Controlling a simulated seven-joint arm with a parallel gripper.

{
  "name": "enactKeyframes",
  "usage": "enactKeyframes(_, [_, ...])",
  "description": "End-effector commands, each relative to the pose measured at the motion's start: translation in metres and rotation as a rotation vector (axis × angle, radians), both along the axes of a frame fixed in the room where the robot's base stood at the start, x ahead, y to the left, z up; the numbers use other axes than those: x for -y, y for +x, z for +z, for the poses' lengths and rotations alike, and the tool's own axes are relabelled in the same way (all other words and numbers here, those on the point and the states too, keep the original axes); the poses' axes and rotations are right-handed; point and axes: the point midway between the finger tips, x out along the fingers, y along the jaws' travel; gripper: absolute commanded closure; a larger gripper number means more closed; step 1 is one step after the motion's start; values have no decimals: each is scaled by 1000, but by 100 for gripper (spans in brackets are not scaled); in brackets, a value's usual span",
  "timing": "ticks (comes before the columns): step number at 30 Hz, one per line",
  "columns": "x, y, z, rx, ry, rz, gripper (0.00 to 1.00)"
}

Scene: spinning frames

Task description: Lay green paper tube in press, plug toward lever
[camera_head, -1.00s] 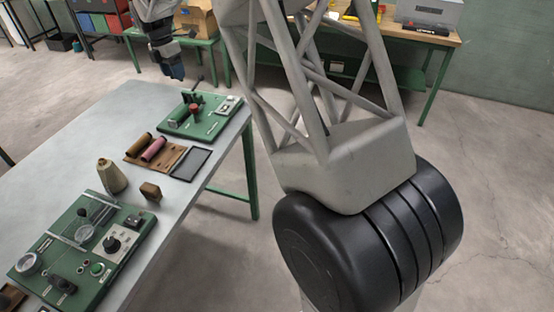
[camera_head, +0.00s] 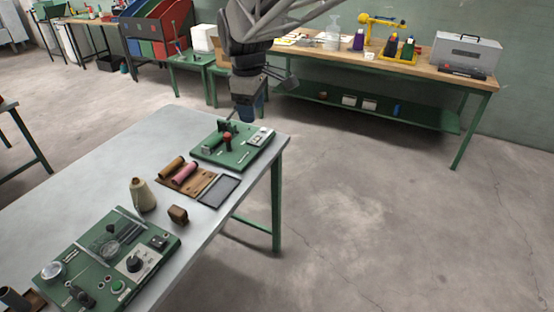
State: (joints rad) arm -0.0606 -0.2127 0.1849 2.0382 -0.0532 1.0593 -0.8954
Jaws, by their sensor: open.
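The press is a green board (camera_head: 240,155) at the far right corner of the grey table, with a red-knobbed lever (camera_head: 228,138). A green cylinder (camera_head: 211,141), which looks like the green paper tube, lies at the left part of the press beside the lever. Its plug end is too small to make out, and I cannot tell how it is seated. My gripper (camera_head: 247,114) points down above and just behind the press, apart from the tube. It is open, with nothing seen in it; its fingertips are small and dark.
A wooden rack (camera_head: 190,184) holds a brown tube (camera_head: 172,167) and a pink tube (camera_head: 185,173). Next to it lie a dark tray (camera_head: 219,191), a brown block (camera_head: 178,215) and a yarn cone (camera_head: 142,195). A green control panel (camera_head: 110,262) stands nearer. The table's left middle is clear.

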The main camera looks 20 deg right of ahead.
Motion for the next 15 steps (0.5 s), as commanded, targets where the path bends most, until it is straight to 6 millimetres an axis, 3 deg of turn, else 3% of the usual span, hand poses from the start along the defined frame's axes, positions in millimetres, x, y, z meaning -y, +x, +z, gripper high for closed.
enactKeyframes(3, [6, -37, 2, 24, 16, -119, 45])
enactKeyframes(15, [21, -154, -12, 101, 83, -534, 45])
